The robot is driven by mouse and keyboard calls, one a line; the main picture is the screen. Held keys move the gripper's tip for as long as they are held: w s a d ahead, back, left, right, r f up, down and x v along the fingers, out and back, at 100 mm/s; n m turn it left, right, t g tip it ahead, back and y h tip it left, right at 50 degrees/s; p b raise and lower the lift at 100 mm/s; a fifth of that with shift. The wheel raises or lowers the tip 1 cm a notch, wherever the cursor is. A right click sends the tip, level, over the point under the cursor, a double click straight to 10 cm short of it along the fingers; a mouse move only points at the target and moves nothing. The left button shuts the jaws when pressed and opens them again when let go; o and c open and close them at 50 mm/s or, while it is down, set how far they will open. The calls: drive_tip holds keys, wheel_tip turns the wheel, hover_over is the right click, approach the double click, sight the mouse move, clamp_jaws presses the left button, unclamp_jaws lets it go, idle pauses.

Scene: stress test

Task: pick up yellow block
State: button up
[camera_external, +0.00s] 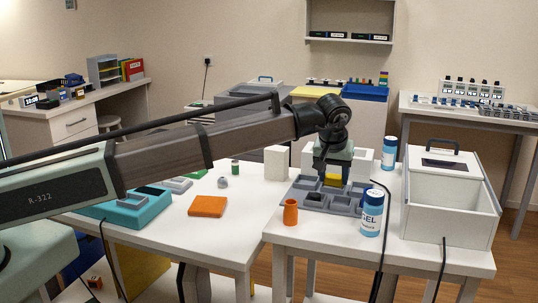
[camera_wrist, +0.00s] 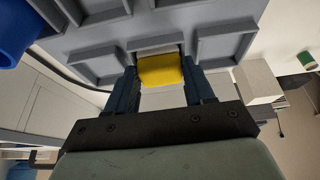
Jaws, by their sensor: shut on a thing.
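The yellow block (camera_external: 333,180) is between the fingers of my gripper (camera_external: 333,178), at the grey compartment tray (camera_external: 347,207) on the right table. In the wrist view the yellow block (camera_wrist: 160,70) sits between the two dark fingers of my gripper (camera_wrist: 160,82), which is shut on it. Behind the block in that view is a compartment of the grey tray (camera_wrist: 185,20). I cannot tell whether the block still touches the tray. The lower ends of the fingers are partly hidden in the external view.
Another bottle (camera_external: 389,154) stands behind. A large white open box (camera_external: 449,218) is at the right.

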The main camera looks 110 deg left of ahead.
drive_tip(key=shift+c, duration=1.3)
drive_tip(key=shift+r, duration=0.1)
